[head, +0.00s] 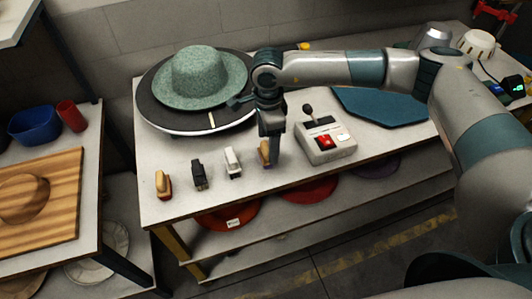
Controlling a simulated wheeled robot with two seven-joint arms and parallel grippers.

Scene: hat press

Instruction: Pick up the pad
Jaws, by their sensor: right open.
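Several small block-like tools stand in a row along the front of the white table. The rightmost is a small tan one (264,150), which looks like the pad, though it is too small to be sure. My right gripper (271,160) points down at it, with its fingers right beside or around it, partly hiding it. The gripper is open; whether it touches the tan piece cannot be told. The other tools are a tan and red brush (163,184), a black one (199,175) and a white one (233,162). My left gripper is out of view.
A green felt hat (206,77) sits on a round dark turntable (152,104) behind the row. A control box (327,146) with a lever and red button stands close right of the gripper. A teal board (380,106) lies behind it. The table's front edge is near.

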